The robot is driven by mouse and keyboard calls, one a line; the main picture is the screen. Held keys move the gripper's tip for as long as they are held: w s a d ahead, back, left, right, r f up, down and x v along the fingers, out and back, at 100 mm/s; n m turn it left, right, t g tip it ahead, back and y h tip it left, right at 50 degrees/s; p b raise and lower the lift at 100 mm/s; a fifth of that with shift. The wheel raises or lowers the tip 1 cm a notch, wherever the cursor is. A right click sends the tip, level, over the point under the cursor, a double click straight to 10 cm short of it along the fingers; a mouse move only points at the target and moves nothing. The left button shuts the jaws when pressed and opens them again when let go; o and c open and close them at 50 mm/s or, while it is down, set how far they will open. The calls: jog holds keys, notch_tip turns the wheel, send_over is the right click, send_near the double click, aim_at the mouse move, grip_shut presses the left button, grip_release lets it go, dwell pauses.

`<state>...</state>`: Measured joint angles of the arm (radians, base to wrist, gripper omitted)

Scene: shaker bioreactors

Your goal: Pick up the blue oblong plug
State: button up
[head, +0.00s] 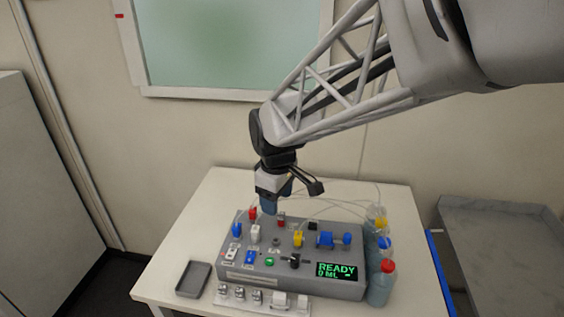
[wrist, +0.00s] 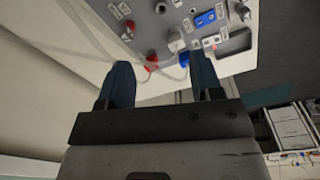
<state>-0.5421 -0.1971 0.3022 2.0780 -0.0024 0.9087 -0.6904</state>
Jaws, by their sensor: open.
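Several blue pieces sit on the grey device, and I cannot tell for sure which is the oblong plug. A small upright blue plug (head: 236,229) is at the device's left end. A blue piece (head: 325,240) and a blue knob (head: 347,239) are towards the right. A flat blue switch-like piece (head: 250,258) is near the front left; it seems to show in the wrist view too (wrist: 205,18). My gripper (head: 271,207) is open and empty above the device's back left edge, apart from every plug. Its two blue fingers are spread in the wrist view (wrist: 160,62).
The grey device (head: 340,289) stands on a white table (head: 165,270). Red, white and yellow plugs (head: 298,239) and thin tubes surround the blue pieces. Bottles (head: 380,288) stand at right, a small grey tray (head: 194,279) at left. The table's left side is mostly clear.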

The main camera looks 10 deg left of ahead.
aim_at(236, 226)
jog(key=a+f+n, duration=0.1)
jog(key=a, duration=0.2)
jog(key=a+f+n, duration=0.1)
jog(key=a+f, duration=0.1)
jog(key=a, duration=0.2)
jog(key=a+f+n, duration=0.1)
jog(key=a, duration=0.3)
jog(key=shift+w+a+f+n+g, duration=0.2)
jog(key=shift+f+n+g, duration=0.1)
jog(key=shift+n, duration=0.1)
jog(key=shift+f, duration=0.15)
jog(key=shift+d+f, duration=0.1)
jog(key=shift+f, duration=1.1)
jog(key=shift+f, duration=0.1)
jog(key=shift+d+f, duration=0.15)
jog(key=shift+f, duration=2.35)
jog(key=shift+c, duration=0.4)
jog(key=c, duration=1)
